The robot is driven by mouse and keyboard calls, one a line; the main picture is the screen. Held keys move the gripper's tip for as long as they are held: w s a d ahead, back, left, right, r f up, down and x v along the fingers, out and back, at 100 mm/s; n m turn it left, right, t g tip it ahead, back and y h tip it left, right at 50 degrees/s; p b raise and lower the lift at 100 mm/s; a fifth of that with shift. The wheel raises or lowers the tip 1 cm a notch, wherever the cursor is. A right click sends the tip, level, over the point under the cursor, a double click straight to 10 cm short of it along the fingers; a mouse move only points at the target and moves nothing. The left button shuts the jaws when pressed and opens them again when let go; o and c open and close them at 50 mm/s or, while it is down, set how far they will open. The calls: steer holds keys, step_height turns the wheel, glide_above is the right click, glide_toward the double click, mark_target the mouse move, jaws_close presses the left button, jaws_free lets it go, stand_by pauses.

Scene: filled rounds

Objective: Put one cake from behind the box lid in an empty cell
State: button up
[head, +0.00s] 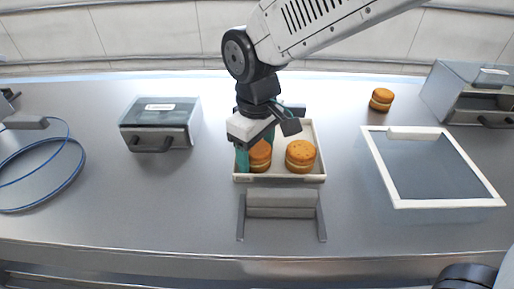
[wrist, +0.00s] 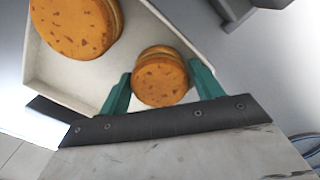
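The shallow white box (head: 319,178) stands mid-counter. One round orange-brown cake (head: 300,157) sits in its front right; it is also at the upper left in the wrist view (wrist: 72,25). A second cake (head: 259,156) is at the front left, between the teal fingers of my gripper (head: 255,154). In the wrist view this cake (wrist: 160,80) fills the gap, with the fingers against its sides. It looks level with its neighbour. My arm hides the box's back. The box lid (head: 400,203), a white frame with a see-through pane, is at the right. Another cake (head: 381,99) stands behind it.
A grey metal case (head: 160,123) is left of the box, and a larger one (head: 470,93) is at the far right. A low grey bracket (head: 282,203) stands just in front of the box. Blue cable loops (head: 40,170) lie far left. The counter between lid and box is clear.

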mark_target(261, 147)
step_height(261, 147, up, 12)
steer(key=shift+r, duration=0.2)
stand_by(0.5)
steer(key=s+d+m, duration=0.2)
steer(key=d, duration=0.5)
steer(key=s+d+f+m, duration=0.1)
steer(key=s+d+m, duration=0.2)
steer(key=d, duration=0.5)
steer(key=s+d+m+t, duration=0.1)
steer(key=s+d+m, duration=0.2)
steer(key=d, duration=0.5)
steer(key=shift+s+d+f, duration=0.1)
steer(key=shift+d+f, duration=0.05)
steer(key=s+d+m, duration=0.1)
steer(key=s+d+f, duration=0.1)
steer(key=s, duration=0.1)
steer(key=s+d+f+m, duration=0.1)
steer(key=d, duration=0.1)
steer(key=shift+s+f+m, duration=0.25)
steer(key=shift+m, duration=0.05)
steer(key=shift+s+d+f, duration=0.2)
steer(key=shift+s+d, duration=0.05)
steer(key=shift+s, duration=0.05)
